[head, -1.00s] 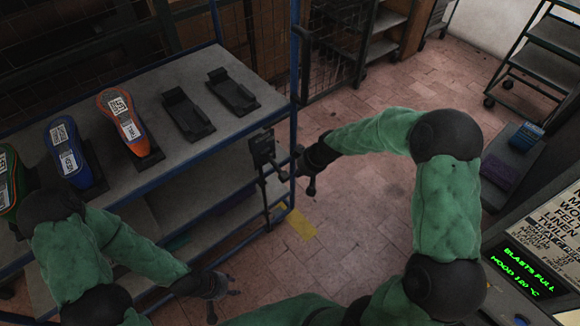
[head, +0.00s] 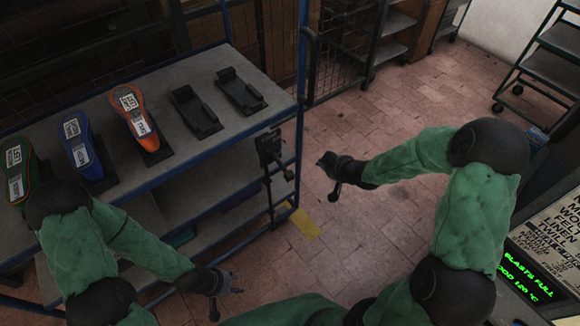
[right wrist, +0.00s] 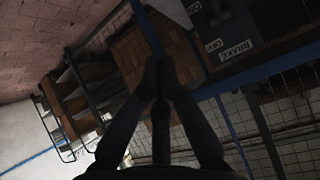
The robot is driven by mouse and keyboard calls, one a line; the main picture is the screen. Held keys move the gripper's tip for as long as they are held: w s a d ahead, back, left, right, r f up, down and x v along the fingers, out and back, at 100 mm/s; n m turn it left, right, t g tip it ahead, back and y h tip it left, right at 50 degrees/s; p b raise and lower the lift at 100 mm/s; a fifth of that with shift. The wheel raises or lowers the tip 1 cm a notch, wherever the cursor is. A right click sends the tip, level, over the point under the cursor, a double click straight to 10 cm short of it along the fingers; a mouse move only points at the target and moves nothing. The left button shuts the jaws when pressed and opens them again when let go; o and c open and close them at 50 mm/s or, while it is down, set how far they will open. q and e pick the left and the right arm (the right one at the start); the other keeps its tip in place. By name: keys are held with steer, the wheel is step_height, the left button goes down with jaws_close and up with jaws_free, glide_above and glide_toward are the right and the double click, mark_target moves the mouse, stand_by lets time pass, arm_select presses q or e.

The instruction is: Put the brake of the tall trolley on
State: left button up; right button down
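The tall trolley (head: 232,131) is a blue-framed shelf unit at the left of the head view. A dark brake unit (head: 268,147) sits on its near right post, with a short handle (head: 288,174) sticking out to the lower right. The right wrist view shows a dark plate marked BRAKE (right wrist: 233,50) with ON and OFF labels; the lever's setting cannot be read. My right gripper (head: 322,162) is to the right of the brake unit, apart from it, with its fingers together and empty. My left gripper (head: 238,290) is low in front of the trolley, its fingers too small to judge.
Orange (head: 132,112) and blue (head: 80,143) shoe forms stand on the top shelf, beside empty black holders (head: 196,112). Brick floor (head: 380,225) is clear right of the trolley. A wire cage (head: 340,55) stands behind, and a lit display panel (head: 530,275) is at lower right.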

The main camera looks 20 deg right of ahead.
steer(key=s+a+r+t+y, duration=0.1)
steer(key=s+a+r+y, duration=0.1)
steer(key=a+y, duration=0.15)
steer(key=b, duration=0.4)
glide_above(290, 171)
steer(key=shift+n, duration=0.4)
steer(key=f, duration=0.4)
steer(key=shift+s+d+f, duration=0.15)
steer(key=shift+s+d, duration=0.1)
steer(key=shift+d, duration=0.15)
steer(key=f, duration=0.1)
steer(key=f+b, duration=0.1)
steer(key=a+f, duration=0.1)
steer(key=shift+w, duration=0.35)
steer(key=shift+w+f, duration=0.1)
steer(key=shift+f, duration=0.2)
steer(key=shift+f+b, duration=0.5)
steer(key=shift+f, duration=1.1)
steer(key=shift+a+r, duration=0.1)
